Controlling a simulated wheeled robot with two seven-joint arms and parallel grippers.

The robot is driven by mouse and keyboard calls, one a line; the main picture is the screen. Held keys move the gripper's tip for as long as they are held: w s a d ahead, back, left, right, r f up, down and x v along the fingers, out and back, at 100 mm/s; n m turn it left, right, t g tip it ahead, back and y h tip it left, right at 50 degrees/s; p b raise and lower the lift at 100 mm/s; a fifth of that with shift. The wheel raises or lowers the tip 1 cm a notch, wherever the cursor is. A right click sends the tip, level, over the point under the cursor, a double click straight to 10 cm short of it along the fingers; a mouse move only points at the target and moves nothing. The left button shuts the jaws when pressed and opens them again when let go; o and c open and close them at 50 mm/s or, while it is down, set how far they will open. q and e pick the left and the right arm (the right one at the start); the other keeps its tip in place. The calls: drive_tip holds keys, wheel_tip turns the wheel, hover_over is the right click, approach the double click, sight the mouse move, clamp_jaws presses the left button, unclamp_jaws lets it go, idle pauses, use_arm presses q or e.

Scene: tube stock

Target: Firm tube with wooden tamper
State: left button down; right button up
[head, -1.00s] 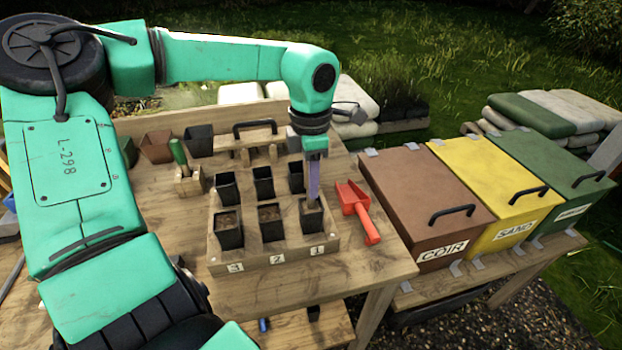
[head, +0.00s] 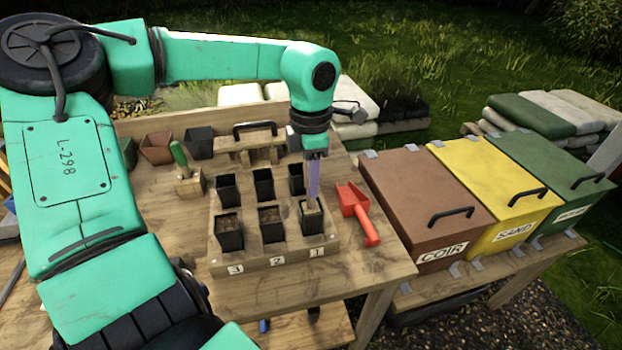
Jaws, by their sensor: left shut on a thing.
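The wooden tamper (head: 312,207) shows as a pale block at the lower end of a narrow purplish shaft. It is at the mouth of the black front-right tube (head: 312,228), above label 1, and partly inside it. My left gripper (head: 315,153) is shut on the upper shaft, above this tube, with the shaft nearly upright. The fill in this tube is hidden by the block. Front tubes 2 (head: 271,231) and 3 (head: 229,240) hold brown fill. My right gripper is not in view.
The wooden rack (head: 290,262) also holds a back row of black tubes. A red scoop (head: 356,207) lies right of it. A green-handled wooden tool (head: 188,182) stands left. Lidded bins for coir (head: 415,200), sand (head: 490,185) and another material stand right.

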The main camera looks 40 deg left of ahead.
use_arm(q)
drive_tip(key=shift+r+p, duration=3.45)
drive_tip(key=shift+r, duration=1.65)
